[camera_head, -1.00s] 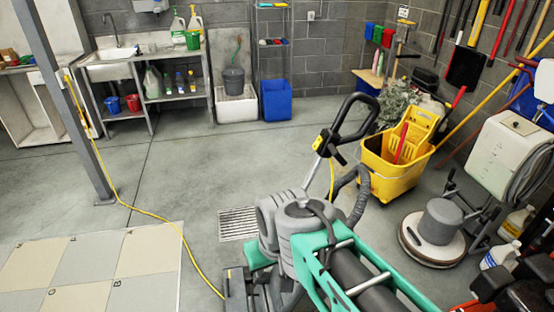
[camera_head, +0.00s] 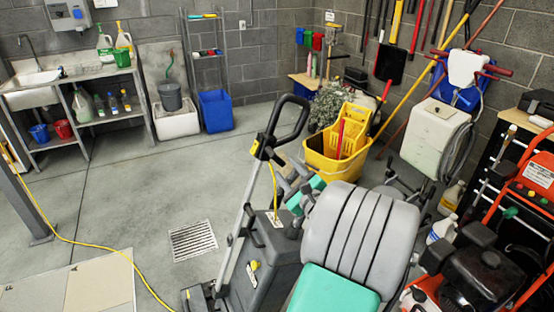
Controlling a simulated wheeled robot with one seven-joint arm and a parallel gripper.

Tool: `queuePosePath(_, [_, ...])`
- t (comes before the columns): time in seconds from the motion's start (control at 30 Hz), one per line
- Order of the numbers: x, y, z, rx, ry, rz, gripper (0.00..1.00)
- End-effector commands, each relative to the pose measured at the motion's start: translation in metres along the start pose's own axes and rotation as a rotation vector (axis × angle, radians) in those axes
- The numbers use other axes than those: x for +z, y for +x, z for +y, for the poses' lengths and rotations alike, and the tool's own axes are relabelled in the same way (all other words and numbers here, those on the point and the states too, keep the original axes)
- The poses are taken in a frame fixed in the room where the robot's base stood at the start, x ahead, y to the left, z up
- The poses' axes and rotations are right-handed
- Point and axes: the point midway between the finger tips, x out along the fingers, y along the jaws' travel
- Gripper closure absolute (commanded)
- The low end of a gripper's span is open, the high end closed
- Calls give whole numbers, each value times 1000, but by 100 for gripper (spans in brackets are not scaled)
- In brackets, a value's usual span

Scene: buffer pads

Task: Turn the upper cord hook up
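An upright floor machine stands in the lower middle, with a dark grey body (camera_head: 268,262), a metal shaft and a black loop handle (camera_head: 292,120). A yellow and black control head (camera_head: 262,148) sits below the loop. A yellow cord (camera_head: 274,186) hangs from it along the shaft. Small dark parts near the control head may include the upper cord hook, but I cannot make out the hook or its angle. My grey and teal arm fills the lower right beside the machine. My gripper cannot be made out; the arm's far end is hidden or merges with the machine's dark parts.
A yellow mop bucket (camera_head: 330,160) stands behind the machine. A white-tanked machine (camera_head: 434,135) and a red machine (camera_head: 470,280) crowd the right. A floor drain (camera_head: 193,240) lies left. The cord crosses the floor; open concrete lies left and behind.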

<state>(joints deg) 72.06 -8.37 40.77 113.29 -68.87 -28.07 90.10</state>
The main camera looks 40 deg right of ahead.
Motion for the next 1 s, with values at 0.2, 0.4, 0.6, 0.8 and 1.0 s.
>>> queuePosePath(0.2, [4, 42, 1, 7, -5, -4, 60])
queuePosePath(0.4, [3, 69, 2, 6, -6, -2, 60])
queuePosePath(0.6, [2, 72, 1, 4, -7, -1, 60])
queuePosePath(0.8, [2, 72, 2, 4, -8, -1, 70])
queuePosePath(1.0, [2, 72, 2, 5, -8, -1, 86])
